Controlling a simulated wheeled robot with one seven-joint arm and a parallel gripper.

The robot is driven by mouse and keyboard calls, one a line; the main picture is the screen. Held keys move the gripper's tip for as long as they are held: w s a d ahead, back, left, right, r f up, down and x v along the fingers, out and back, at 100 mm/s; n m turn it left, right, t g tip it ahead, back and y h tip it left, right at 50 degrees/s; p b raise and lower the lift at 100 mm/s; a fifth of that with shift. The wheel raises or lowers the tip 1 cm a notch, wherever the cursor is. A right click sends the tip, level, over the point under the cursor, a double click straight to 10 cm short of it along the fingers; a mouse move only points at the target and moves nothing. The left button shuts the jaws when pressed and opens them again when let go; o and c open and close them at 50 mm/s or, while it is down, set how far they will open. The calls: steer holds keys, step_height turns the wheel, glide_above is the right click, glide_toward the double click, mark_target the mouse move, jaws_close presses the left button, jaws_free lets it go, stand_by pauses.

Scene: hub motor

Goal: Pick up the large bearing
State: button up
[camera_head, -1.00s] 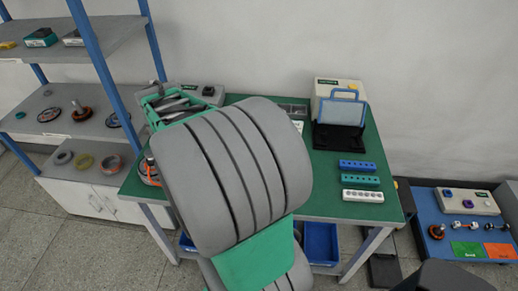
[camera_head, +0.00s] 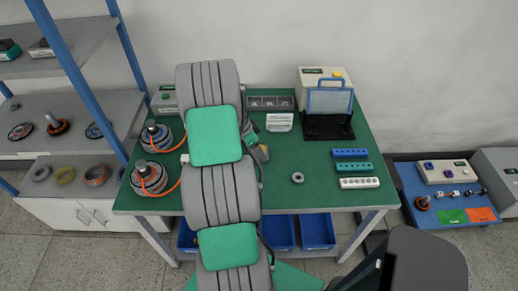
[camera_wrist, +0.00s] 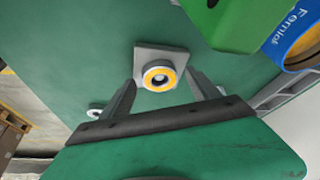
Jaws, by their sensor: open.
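A round bearing with a yellow-orange ring (camera_wrist: 158,76) sits on a grey square block (camera_wrist: 147,54) on the green table in the wrist view. My gripper (camera_wrist: 162,82) is open, its fingers on either side of the bearing in the picture; I cannot tell how far above it they are. A second, paler ring (camera_wrist: 95,113) lies partly behind the left finger. In the head view, a small grey ring (camera_head: 298,178) lies on the table right of my gripper (camera_head: 258,152). My arm may hide the square block there.
Two motor-like units (camera_head: 150,178) with orange cables stand at the table's left. Blue, teal and white hole blocks (camera_head: 352,168) lie at right. A grey compartment tray (camera_head: 270,103) and a boxed device (camera_head: 322,80) stand at the back. The table's front right is clear.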

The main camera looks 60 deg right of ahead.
steer(key=c, duration=1.5)
steer(key=shift+c, duration=0.2)
